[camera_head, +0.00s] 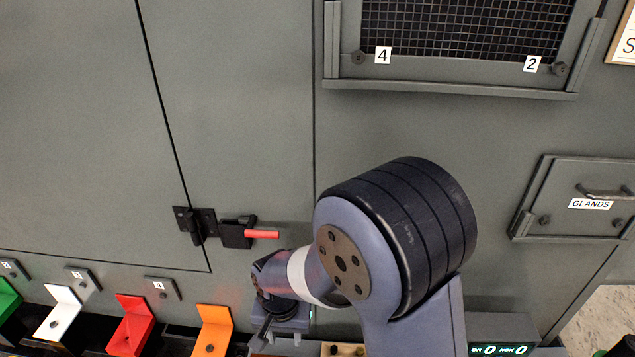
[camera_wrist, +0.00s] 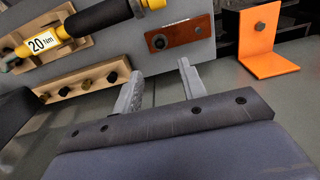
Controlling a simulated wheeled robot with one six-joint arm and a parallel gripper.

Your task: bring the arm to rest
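My arm rises from the bottom of the head view and bends down to the left in front of the grey enclosure. My gripper (camera_head: 262,330) is low, just right of the orange bracket (camera_head: 214,330). In the wrist view my gripper (camera_wrist: 160,88) has its two grey fingers apart, with nothing between them. Beyond the fingertips is a grey panel edge with a reddish-brown plate (camera_wrist: 182,37). The orange bracket stands to the right in the wrist view (camera_wrist: 268,40), clear of the fingers.
A red-handled latch (camera_head: 250,234) sticks out from the enclosure above my gripper. Red (camera_head: 132,325) and white (camera_head: 60,314) brackets stand to the left. A yellow 20 Nm tool (camera_wrist: 70,32) and a wooden block with several bolts (camera_wrist: 72,88) lie left in the wrist view.

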